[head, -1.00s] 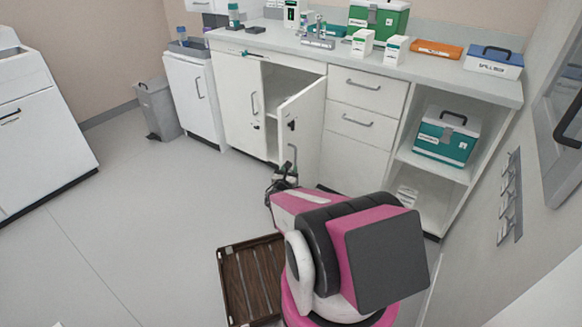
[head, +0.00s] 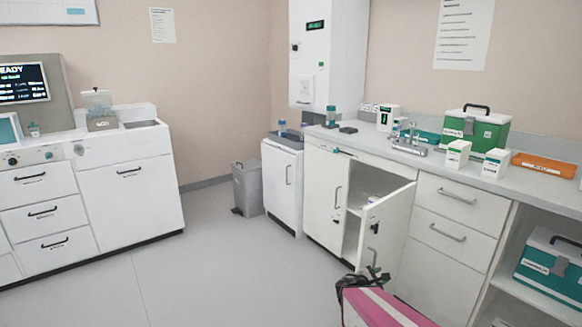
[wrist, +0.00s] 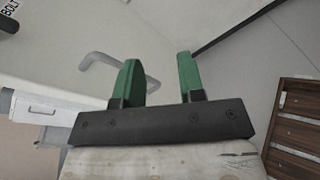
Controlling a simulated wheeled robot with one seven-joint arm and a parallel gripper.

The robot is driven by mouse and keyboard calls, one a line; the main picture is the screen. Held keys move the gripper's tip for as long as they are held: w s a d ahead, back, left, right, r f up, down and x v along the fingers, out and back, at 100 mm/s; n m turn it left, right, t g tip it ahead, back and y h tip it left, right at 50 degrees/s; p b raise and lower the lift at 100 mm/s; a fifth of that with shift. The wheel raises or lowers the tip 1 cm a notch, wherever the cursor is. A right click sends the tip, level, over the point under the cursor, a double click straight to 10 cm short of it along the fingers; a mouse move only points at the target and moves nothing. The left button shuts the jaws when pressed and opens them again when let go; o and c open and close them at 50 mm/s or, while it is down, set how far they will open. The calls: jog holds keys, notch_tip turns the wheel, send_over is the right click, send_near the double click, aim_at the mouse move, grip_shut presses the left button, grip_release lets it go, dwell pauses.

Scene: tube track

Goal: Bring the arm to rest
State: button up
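My gripper shows in the wrist view (wrist: 160,78) with its two green fingers well apart. Nothing is held between them. In the head view my gripper (head: 366,278) is a small dark shape at the end of my pink arm, low in the picture, in front of the open cabinet door (head: 386,228). A grey bar handle (wrist: 105,62) shows behind and left of the fingers in the wrist view. I cannot tell whether the gripper touches the door; a gap seems to show around the fingers.
A grey bin (head: 248,187) stands left of the cabinets. A brown slatted pallet (wrist: 296,130) lies on the floor. The floor at left is clear.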

jog(key=s+a+m+g+y, duration=0.2)
jog(key=a+m+g+y, duration=0.6)
jog(key=a+m+y, duration=0.5)
jog(key=a+m, duration=0.1)
jog(key=m, duration=0.4)
jog(key=shift+s+r+m+g, duration=0.2)
jog(key=shift+s+m+g, duration=0.1)
jog(key=shift+g, duration=0.1)
